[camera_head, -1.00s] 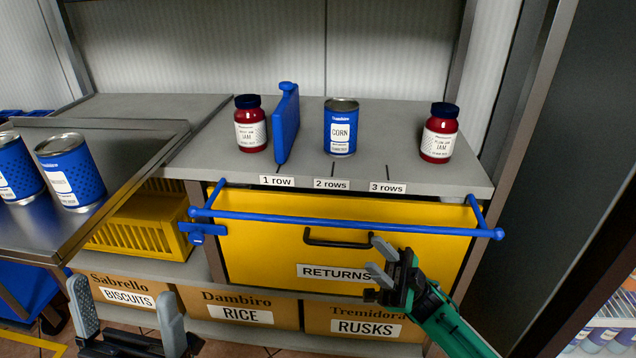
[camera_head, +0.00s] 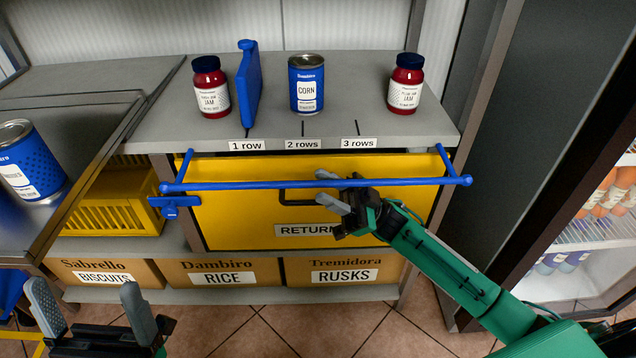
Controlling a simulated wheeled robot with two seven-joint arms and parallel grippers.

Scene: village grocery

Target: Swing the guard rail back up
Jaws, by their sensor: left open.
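The blue guard rail (camera_head: 250,186) hangs lowered across the front of the yellow returns drawer (camera_head: 225,218), below the shelf edge. Its side arms reach up to the shelf's two front corners. My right gripper (camera_head: 326,187) is at the rail's middle, in front of the drawer handle (camera_head: 290,196). Its fingers appear one above and one below the bar, apart from each other; whether they touch it I cannot tell. My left gripper (camera_head: 86,300) is open and empty at the lower left, away from the rail.
On the shelf (camera_head: 350,120) stand a jam jar (camera_head: 211,88), a blue divider (camera_head: 248,85), a corn can (camera_head: 306,85) and another jam jar (camera_head: 406,85). A metal counter with a blue can (camera_head: 28,165) is at left. Boxes sit below. A fridge (camera_head: 590,215) is at right.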

